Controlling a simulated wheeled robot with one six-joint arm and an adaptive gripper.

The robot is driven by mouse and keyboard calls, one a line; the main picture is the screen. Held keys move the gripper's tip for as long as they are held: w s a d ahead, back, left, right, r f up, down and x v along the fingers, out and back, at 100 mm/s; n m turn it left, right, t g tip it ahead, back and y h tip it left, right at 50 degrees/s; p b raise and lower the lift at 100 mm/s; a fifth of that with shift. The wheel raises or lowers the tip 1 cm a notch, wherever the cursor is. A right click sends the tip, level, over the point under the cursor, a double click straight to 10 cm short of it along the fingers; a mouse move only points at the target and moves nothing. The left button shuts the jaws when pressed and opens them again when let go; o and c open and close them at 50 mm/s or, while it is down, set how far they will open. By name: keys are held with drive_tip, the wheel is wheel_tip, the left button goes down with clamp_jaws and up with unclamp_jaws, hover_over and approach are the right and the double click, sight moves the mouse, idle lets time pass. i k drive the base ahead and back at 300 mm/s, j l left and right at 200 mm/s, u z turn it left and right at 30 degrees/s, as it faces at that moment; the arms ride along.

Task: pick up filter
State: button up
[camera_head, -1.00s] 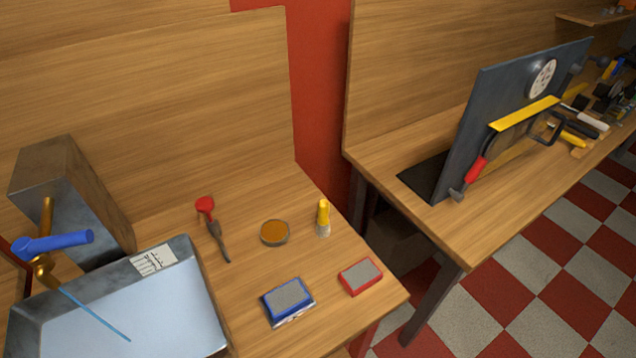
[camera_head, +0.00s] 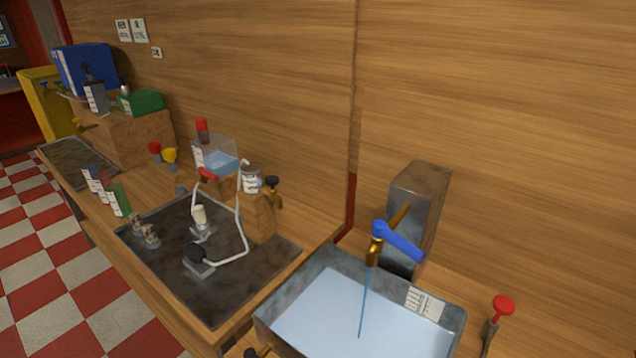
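No thing in view can be named as the filter with certainty. A dark shallow tray (camera_head: 222,312) on the left bench holds a white bent tube (camera_head: 239,220), a small fitting with a white top (camera_head: 200,216), a black round part on a metal base (camera_head: 198,256) and small metal pieces (camera_head: 150,237). I cannot tell whether any of these is the filter. My gripper is not in view.
A basin (camera_head: 455,335) under a tap with a blue handle (camera_head: 400,241) stands at the lower middle. A clear container (camera_head: 218,158), a labelled jar (camera_head: 251,180) and colored bottles (camera_head: 120,200) stand around the tray. Checkered floor (camera_head: 75,290) is open at left.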

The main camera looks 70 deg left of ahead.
sight(136, 220)
drive_tip(key=j+u, duration=0.1)
drive_tip(key=u, duration=0.8)
drive_tip(key=j+u, duration=0.1)
drive_tip(key=u, duration=0.35)
drive_tip(key=i+j+u, duration=0.15)
drive_tip(key=u, duration=0.35)
drive_tip(key=i+u, duration=0.1)
drive_tip(key=u, duration=0.4)
drive_tip(key=i+j+u, duration=0.1)
drive_tip(key=u, duration=0.4)
drive_tip(key=i+l, duration=0.1)
drive_tip(key=i, duration=0.25)
